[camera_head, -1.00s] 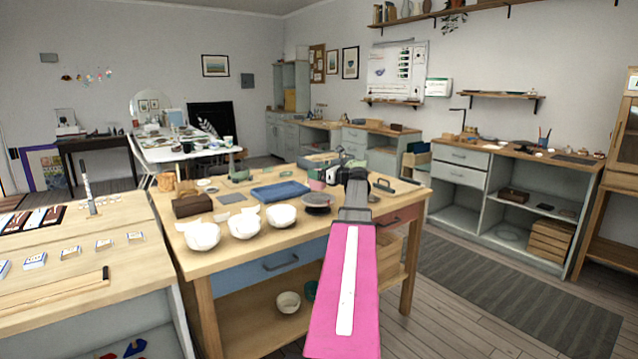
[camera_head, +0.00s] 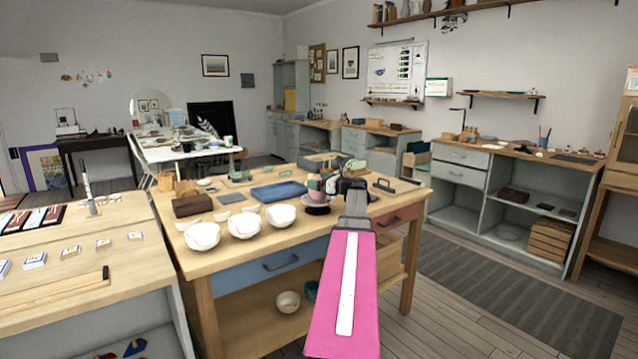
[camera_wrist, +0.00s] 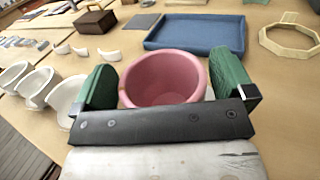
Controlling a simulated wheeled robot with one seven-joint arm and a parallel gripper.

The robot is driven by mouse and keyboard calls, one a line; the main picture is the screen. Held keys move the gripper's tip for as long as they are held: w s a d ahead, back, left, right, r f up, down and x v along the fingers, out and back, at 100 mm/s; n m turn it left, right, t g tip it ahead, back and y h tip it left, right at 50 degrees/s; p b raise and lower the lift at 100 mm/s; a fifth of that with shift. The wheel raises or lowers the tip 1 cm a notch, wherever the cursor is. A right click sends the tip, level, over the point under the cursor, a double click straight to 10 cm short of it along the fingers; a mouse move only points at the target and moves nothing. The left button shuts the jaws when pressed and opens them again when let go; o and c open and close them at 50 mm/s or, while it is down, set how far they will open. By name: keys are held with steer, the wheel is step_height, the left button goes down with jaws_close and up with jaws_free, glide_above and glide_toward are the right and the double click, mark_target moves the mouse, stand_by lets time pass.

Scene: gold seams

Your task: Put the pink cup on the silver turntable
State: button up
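The pink cup (camera_wrist: 165,78) is upright between the green fingers of my gripper (camera_wrist: 163,88) in the wrist view. Both fingers appear to touch its sides, and its inside looks empty. In the head view the pink cup (camera_head: 315,186) shows among my gripper's fingers (camera_head: 322,183), at the near right part of the wooden table. The silver turntable (camera_head: 317,208) is just below the cup in that view and looks dark, partly in shadow. It is hidden in the wrist view. I cannot tell whether the cup's base touches it.
White bowls (camera_head: 244,226) stand left of the turntable on the wooden table (camera_head: 225,258). A blue tray (camera_head: 279,191) lies behind the cup. A brown box (camera_head: 192,205) is at the left. An octagonal wooden frame (camera_wrist: 290,40) lies at right in the wrist view.

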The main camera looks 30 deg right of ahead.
steer(key=v, duration=1.2)
stand_by(0.8)
